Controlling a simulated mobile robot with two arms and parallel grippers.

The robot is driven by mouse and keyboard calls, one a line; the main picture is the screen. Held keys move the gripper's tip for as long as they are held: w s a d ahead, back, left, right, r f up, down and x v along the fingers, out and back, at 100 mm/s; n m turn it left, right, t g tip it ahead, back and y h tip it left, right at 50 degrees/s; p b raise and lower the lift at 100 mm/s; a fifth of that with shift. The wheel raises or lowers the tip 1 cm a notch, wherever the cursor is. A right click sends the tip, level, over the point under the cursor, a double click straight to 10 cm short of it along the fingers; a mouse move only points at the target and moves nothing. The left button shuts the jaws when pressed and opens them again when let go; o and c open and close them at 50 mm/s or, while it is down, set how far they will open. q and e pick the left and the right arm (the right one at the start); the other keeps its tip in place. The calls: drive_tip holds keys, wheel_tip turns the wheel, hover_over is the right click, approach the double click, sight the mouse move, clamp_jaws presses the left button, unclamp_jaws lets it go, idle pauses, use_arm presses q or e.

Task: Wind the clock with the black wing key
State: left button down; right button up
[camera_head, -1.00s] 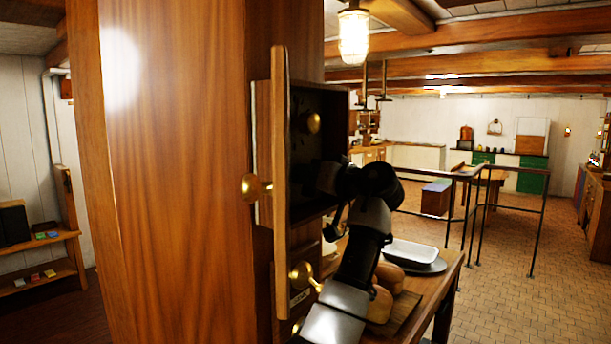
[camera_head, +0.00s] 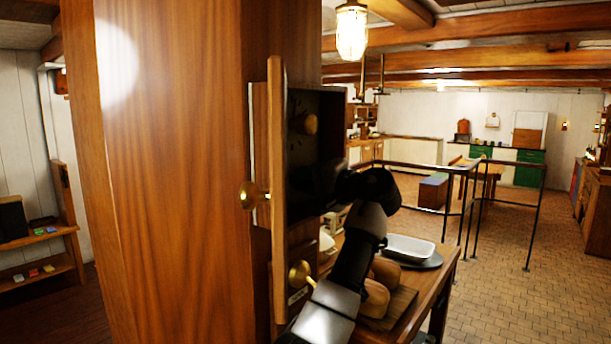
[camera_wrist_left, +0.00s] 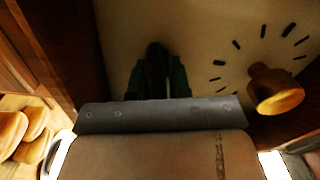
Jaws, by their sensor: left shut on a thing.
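The clock is a wooden case on the pillar, with its edge-on door (camera_head: 277,190) swung open. In the left wrist view its pale face (camera_wrist_left: 205,40) shows dark hour marks and a brass knob (camera_wrist_left: 276,90). My left gripper (camera_wrist_left: 157,75) is shut at the face, left of that knob. A dark thing is between its fingertips, consistent with the black wing key, but its shape is mostly hidden in shadow. I cannot tell whether it sits in the face. In the head view my left gripper (camera_head: 325,187) reaches into the dark case. My right gripper is out of view.
Below the case, a wooden table holds bread loaves (camera_head: 377,290) and a white dish (camera_head: 409,248) on a dark plate. Brass knobs (camera_head: 254,195) stick out by the door. The pillar (camera_head: 180,180) fills the left. Open tiled floor and railings (camera_head: 470,200) lie to the right.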

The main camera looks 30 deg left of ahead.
use_arm(q)
drive_tip(key=shift+f+m+p, duration=0.1)
drive_tip(key=shift+m+p, duration=0.25)
drive_tip(key=shift+m, duration=1.25)
drive_tip(key=shift+f, duration=0.1)
drive_tip(key=c, duration=1.2)
unclamp_jaws()
drive_tip(key=shift+o, duration=0.2)
drive_tip(key=d+b, duration=0.5)
drive_tip(key=d, duration=0.5)
drive_tip(key=shift+s+d, duration=0.35)
drive_tip(key=shift+d, duration=0.05)
